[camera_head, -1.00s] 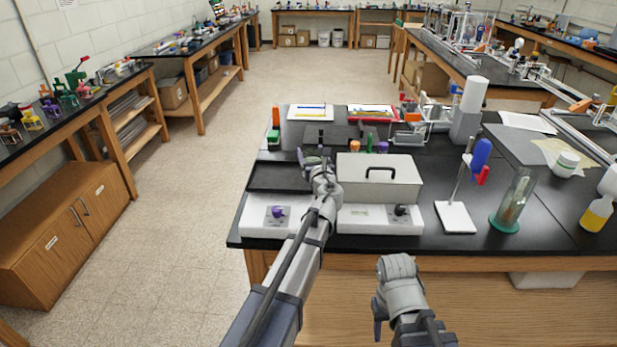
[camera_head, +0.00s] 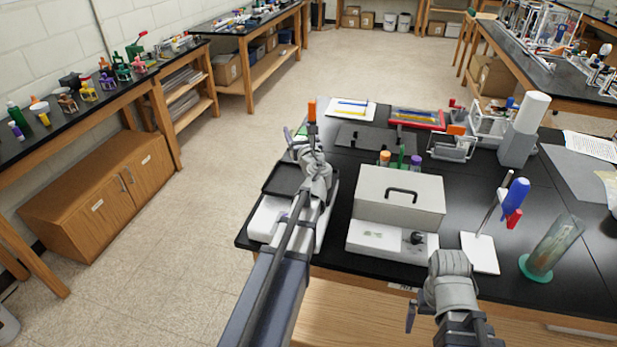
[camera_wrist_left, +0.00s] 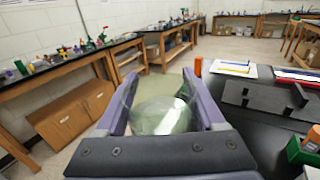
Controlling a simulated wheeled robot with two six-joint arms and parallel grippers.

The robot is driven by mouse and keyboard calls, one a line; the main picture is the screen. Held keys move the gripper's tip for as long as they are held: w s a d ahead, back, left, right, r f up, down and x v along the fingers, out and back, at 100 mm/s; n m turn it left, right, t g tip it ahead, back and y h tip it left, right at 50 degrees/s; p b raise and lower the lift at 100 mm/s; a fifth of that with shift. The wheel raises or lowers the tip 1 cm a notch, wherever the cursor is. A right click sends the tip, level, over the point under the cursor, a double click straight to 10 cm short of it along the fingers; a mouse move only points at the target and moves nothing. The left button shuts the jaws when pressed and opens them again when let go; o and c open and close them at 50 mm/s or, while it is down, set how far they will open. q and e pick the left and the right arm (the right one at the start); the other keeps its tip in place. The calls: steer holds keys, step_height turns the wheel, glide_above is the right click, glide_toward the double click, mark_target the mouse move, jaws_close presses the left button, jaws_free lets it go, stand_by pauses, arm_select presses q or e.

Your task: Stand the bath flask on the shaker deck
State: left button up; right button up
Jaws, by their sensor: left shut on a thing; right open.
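My left gripper (camera_head: 308,155) is shut on the bath flask (camera_wrist_left: 165,115), a clear, pale greenish glass vessel between the fingers in the left wrist view. In the head view the gripper hides most of the flask. The shaker is a white unit with a black deck (camera_head: 282,178) at the bench's left front corner. My left arm crosses over the shaker and hides part of it. The gripper is near the deck's far edge in the picture; its height above the deck is hard to judge. My right gripper (camera_head: 411,316) is open and empty, low before the bench's front edge.
A grey lidded box (camera_head: 400,192) stands right of the shaker.

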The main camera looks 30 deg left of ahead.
arm_select(q)
steer(key=shift+f+b, duration=5.1)
steer(key=shift+r, duration=0.1)
steer(key=o, duration=1.4)
steer(key=shift+r, duration=0.2)
steer(key=v, duration=1.2)
steer(key=shift+s+a+f, duration=0.1)
